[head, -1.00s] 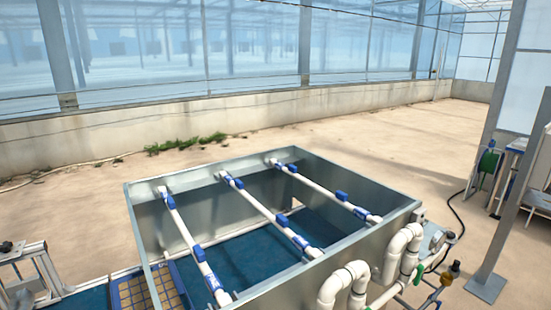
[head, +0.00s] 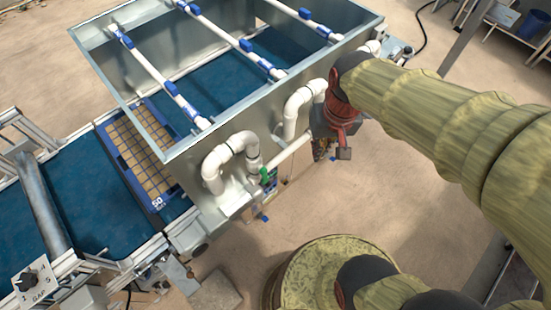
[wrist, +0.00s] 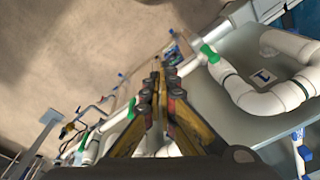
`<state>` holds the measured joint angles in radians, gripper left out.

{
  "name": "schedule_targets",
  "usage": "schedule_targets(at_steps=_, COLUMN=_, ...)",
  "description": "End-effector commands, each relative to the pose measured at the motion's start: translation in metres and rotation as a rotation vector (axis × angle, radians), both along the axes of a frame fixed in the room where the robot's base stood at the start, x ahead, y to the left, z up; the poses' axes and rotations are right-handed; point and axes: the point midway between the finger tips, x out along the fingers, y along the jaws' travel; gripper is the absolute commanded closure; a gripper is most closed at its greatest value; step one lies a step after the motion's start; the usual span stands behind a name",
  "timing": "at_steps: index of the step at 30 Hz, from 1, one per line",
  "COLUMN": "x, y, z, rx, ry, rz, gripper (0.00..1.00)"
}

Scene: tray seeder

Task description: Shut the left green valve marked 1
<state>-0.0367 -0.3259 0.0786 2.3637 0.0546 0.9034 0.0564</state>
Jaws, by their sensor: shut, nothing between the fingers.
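The left green valve handle (head: 265,176) sits on the white pipework at the front of the metal tank, beside the left pipe bend. In the wrist view a green handle (wrist: 210,53) shows right of the fingertips, by a white U-bend and a plate marked 1 (wrist: 265,76). My gripper (wrist: 157,78) is shut and empty, its fingers together and apart from that handle. In the head view it hangs right of the left valve, its fingertips hard to make out. Another green handle (wrist: 131,108) lies left of the fingers.
White pipe bends (head: 230,155) stick out from the tank wall (head: 185,145). A blue conveyor (head: 95,205) carries a blue-edged seed tray (head: 108,143) on the left. A knob panel (head: 35,283) stands at bottom left. Bare floor (head: 400,195) lies in front of the tank.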

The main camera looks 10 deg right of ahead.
Motion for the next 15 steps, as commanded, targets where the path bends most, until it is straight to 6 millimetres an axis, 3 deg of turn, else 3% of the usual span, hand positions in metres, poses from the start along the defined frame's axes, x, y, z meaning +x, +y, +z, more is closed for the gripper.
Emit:
schedule_targets(at_steps=4, x=0.024, y=0.013, z=0.002, rx=0.034, ry=0.125, rz=-0.109, gripper=1.00)
schedule_targets(at_steps=15, x=0.075, y=0.046, z=-0.027, rx=0.095, ry=0.334, rz=-0.531, gripper=1.00)
